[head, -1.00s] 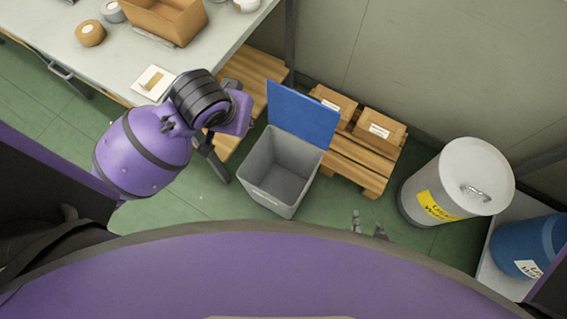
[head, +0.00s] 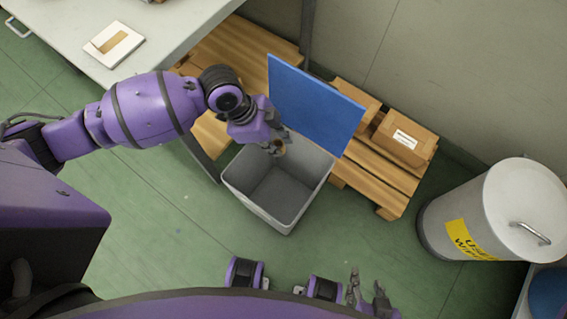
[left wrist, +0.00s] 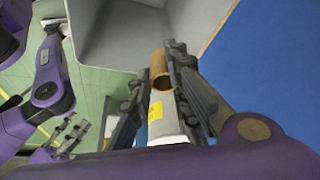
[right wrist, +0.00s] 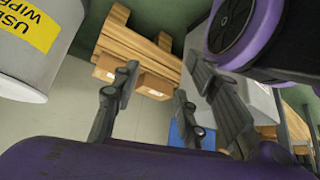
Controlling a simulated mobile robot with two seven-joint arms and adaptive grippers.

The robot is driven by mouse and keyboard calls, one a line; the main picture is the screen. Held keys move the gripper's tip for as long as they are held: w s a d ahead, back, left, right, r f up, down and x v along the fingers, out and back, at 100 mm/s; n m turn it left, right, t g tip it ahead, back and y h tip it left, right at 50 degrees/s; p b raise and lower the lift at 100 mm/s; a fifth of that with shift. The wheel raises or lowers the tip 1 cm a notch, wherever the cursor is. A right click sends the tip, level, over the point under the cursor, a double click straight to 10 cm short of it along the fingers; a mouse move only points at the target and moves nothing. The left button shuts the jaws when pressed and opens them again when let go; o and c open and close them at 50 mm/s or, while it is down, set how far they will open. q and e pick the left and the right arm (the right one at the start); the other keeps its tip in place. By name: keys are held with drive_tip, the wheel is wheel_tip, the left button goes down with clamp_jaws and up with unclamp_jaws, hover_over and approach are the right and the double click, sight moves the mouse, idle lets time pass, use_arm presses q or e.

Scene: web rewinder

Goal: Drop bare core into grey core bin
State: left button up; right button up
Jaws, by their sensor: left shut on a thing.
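The grey core bin (head: 268,213) stands on the green floor with its blue lid (head: 314,105) raised at the back; its visible inside is empty. My left gripper (head: 279,148) is over the bin's back left part, near the lid. It is shut on a small brown cardboard core (head: 281,153). In the left wrist view the core (left wrist: 161,83) is a hollow tube between the fingers, with the bin (left wrist: 119,38) and lid (left wrist: 264,68) around it. My right gripper (head: 368,287) is at the bottom of the head view, away from the bin; its fingers are apart and empty in the right wrist view (right wrist: 150,85).
A wooden pallet (head: 385,180) with cardboard boxes (head: 405,140) stands right of the bin. A white drum (head: 495,215) with a yellow label stands further right. A table (head: 165,25) is at the upper left. Green floor is clear in front of the bin.

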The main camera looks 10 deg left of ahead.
use_arm(q)
wheel_tip(320, 180, down, 6)
drive_tip(key=b, duration=0.6)
drive_tip(key=shift+r, duration=0.25)
drive_tip(key=o, duration=0.9)
drive_tip(key=shift+o, duration=0.2)
drive_tip(key=v, duration=1.2)
use_arm(e)
wheel_tip(320, 180, down, 6)
drive_tip(key=s, duration=0.2)
drive_tip(key=shift+d+g, duration=0.35)
drive_tip(key=shift+g, duration=0.05)
use_arm(q)
drive_tip(key=shift+s, duration=0.15)
